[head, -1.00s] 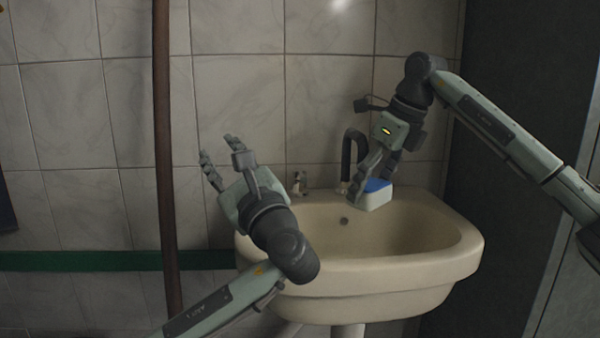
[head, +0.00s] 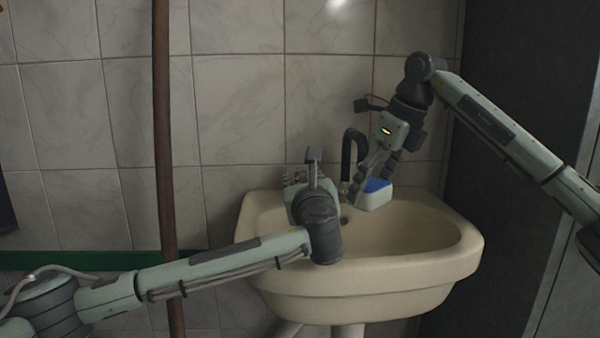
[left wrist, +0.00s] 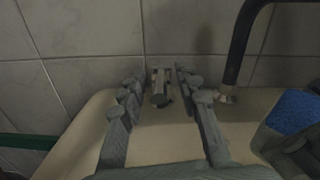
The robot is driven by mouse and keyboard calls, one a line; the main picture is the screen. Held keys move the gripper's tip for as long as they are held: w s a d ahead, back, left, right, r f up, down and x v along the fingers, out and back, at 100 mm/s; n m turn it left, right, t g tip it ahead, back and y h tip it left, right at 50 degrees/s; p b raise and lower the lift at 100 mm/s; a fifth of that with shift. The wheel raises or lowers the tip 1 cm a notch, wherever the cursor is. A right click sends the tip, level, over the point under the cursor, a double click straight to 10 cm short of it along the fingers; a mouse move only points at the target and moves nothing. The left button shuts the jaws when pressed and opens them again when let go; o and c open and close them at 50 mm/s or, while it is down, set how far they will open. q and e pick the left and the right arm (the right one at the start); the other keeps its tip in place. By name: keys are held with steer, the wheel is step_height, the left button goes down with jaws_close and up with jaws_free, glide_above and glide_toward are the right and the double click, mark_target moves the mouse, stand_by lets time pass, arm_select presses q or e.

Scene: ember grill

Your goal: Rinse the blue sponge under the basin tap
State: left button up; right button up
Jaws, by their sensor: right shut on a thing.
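The blue sponge (head: 378,187), with a pale lower part, is in my right gripper (head: 362,193), below and beside the black tap spout (head: 349,150) at the back of the cream basin (head: 370,272). My right gripper is shut on it. My left gripper (head: 296,178) is over the basin's back left rim. In the left wrist view my left gripper (left wrist: 158,84) is open, its fingers either side of a small metal tap knob (left wrist: 159,88), apart from it. The sponge also shows at the right there (left wrist: 292,110). I see no water running.
A tiled wall (head: 240,100) stands close behind the basin. A brown vertical pipe (head: 163,120) is to the left, and a green band (head: 100,260) crosses the wall low down. A dark panel (head: 500,80) bounds the right side. The basin's bowl is clear at its right.

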mark_target(300, 170)
arm_select(q)
steer(key=shift+w+a, duration=0.1)
steer(key=shift+w, duration=1.9)
steer(key=shift+c, duration=0.6)
jaws_close()
